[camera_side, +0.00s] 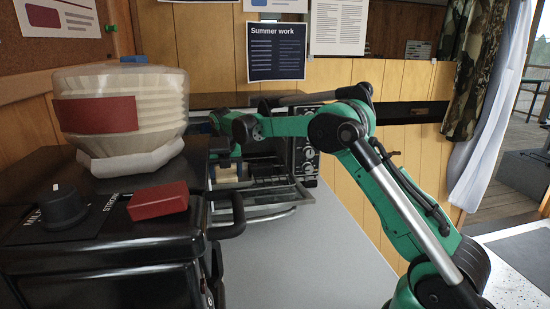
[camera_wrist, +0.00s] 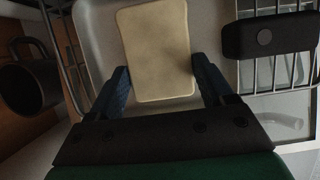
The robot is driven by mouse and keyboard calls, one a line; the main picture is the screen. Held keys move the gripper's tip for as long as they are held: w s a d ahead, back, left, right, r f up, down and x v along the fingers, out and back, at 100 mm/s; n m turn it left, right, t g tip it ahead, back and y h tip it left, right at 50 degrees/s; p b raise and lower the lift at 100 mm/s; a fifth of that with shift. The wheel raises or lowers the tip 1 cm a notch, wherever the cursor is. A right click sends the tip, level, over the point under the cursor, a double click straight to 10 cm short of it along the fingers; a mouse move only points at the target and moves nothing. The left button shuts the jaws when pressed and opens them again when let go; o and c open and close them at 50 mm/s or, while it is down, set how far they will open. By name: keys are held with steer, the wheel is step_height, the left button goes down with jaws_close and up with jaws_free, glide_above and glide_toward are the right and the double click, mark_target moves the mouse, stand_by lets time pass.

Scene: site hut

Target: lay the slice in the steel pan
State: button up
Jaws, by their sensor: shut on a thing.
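The pale yellow, rectangular slice (camera_wrist: 156,48) is between the two blue fingers of my gripper (camera_wrist: 162,80) in the wrist view. The fingers are shut on its side edges. Behind the slice is a light grey pan (camera_wrist: 95,28) with a rounded corner; the slice and fingers hide much of it. I cannot tell the gap between slice and pan.
The oven (camera_side: 304,150) has wire racks (camera_wrist: 285,75) beside the pan. A dark mug (camera_wrist: 30,78) is at left. The grey counter (camera_side: 310,250) is clear in front.

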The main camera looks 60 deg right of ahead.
steer(key=o, duration=1.2)
steer(key=shift+f, duration=0.1)
steer(key=s+a+r+m+t, duration=0.1)
steer(key=s+a+r+m, duration=0.55)
steer(key=r, duration=0.55)
steer(key=s+a+f+m+t+y, duration=0.1)
steer(key=s+a+f+m, duration=0.1)
steer(key=s+m, duration=0.3)
steer(key=s+a+f+m+t+y, duration=0.1)
steer(key=s+a+f+m, duration=0.2)
steer(key=m, duration=0.5)
steer(key=s+a+f+m+t+y, duration=0.1)
steer(key=s+a+f+m, duration=0.2)
steer(key=s+m, duration=0.4)
steer(key=shift+s+a+f+m, duration=0.15)
steer(key=shift+s+a+m, duration=0.15)
steer(key=shift+a, duration=0.5)
